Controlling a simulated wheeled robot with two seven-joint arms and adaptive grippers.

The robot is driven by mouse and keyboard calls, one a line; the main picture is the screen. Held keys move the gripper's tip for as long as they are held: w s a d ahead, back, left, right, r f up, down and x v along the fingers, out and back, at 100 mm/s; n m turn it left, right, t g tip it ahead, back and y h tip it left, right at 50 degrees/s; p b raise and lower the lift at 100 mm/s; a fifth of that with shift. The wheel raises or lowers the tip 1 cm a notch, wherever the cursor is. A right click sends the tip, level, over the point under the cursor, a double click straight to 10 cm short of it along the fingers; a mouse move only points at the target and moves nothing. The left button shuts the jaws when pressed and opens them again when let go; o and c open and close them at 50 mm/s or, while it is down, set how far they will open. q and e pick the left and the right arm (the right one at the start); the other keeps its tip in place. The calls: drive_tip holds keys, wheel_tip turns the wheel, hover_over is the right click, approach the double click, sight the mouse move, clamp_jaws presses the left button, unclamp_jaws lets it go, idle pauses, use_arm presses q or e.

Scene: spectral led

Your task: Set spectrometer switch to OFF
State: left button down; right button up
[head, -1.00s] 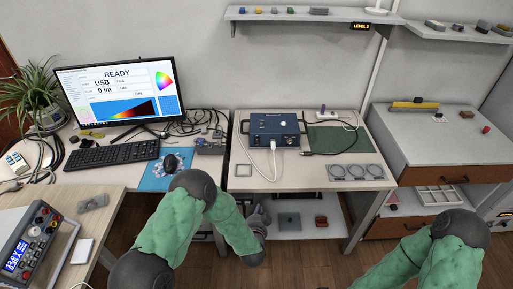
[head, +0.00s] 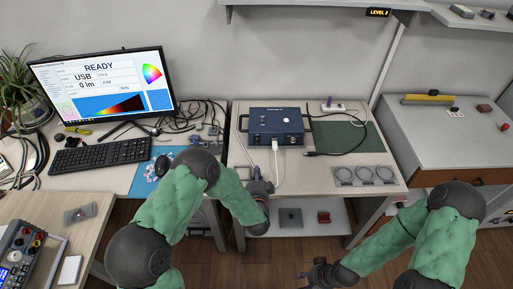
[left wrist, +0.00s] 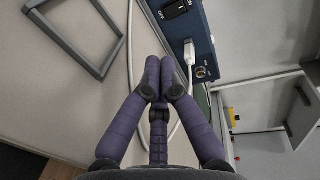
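The spectrometer, a blue box (head: 277,125), stands on the middle bench. I cannot tell which way the rocker is set. A white plug (left wrist: 189,52) sits right of the switch. My left gripper (left wrist: 160,78) has its purple fingertips together with nothing seen between them, short of the box's front; it also shows in the head view (head: 262,187). My right gripper (head: 318,272) is low over the floor, its fingers unclear.
A white cable (left wrist: 126,45) crosses the bench near my left fingers. A square grey frame (left wrist: 62,36) lies to the left. A monitor (head: 103,83) stands on the left desk.

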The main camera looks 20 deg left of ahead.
sight(256, 154)
use_arm(q)
drive_tip(key=shift+w+a+f+b, duration=0.1)
drive_tip(key=shift+w+a+b, duration=0.15)
drive_tip(key=shift+w, duration=0.4)
drive_tip(key=b+x, duration=0.4)
drive_tip(key=x, duration=0.8)
drive_tip(key=shift+w, duration=0.15)
